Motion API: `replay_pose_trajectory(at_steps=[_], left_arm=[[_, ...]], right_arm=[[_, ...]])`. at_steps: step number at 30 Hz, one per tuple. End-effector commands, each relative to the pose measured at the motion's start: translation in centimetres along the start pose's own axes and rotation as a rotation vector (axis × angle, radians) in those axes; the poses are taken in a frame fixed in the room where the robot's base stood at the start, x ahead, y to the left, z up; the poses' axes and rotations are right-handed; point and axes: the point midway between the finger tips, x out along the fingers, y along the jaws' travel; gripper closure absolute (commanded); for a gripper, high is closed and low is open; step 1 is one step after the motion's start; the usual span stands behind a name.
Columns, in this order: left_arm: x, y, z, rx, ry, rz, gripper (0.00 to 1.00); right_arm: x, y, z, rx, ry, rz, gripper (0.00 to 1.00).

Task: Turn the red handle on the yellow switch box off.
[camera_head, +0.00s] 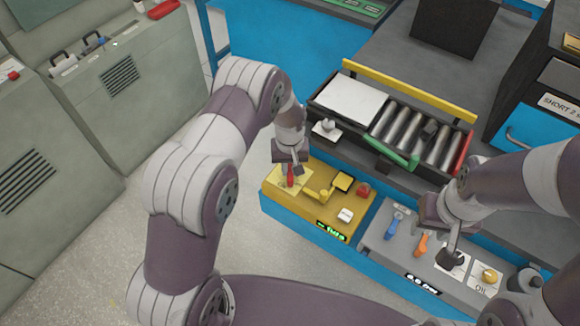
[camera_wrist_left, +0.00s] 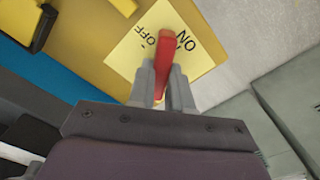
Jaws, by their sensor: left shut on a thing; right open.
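The yellow switch box (camera_head: 327,215) sits on the blue bench in the middle of the head view. Its red handle (camera_head: 291,178) stands on a pale yellow plate (camera_wrist_left: 131,56) at the box's left end; the plate is printed ON and OFF. In the left wrist view the red handle (camera_wrist_left: 164,58) lies between the two labels, with ON just to its right. My left gripper (camera_head: 290,169) is shut on the red handle, a finger on each side. My right gripper (camera_head: 451,258) is open over the grey panel to the right, with no object seen in it.
The grey panel (camera_head: 378,243) right of the box carries a blue lever (camera_head: 392,228), an orange lever (camera_head: 422,243) and a yellow knob (camera_head: 489,276). Behind stands a tray of metal cylinders (camera_head: 403,125) with a green handle (camera_head: 391,153). Grey cabinets stand at left.

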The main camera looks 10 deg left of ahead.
Motion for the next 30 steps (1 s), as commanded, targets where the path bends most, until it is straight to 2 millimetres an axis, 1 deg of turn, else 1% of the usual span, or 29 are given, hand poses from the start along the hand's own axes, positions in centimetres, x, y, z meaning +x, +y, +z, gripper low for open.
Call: replay_pose_trajectory(at_steps=[18, 24, 30], left_arm=[[-0.13, 0.05, -0.06, -0.575, 0.001, 0.001, 1.00], [-0.16, 0.07, -0.08, -0.732, 0.001, 0.002, 1.00], [-0.18, 0.08, -0.10, -0.847, 0.002, 0.002, 1.00]], right_arm=[[0.51, 0.00, 0.06, 0.000, 0.000, 0.000, 0.57], [0.61, 0.00, 0.07, 0.000, 0.000, 0.000, 0.57], [0.67, 0.00, 0.08, 0.000, 0.000, 0.000, 0.57]])
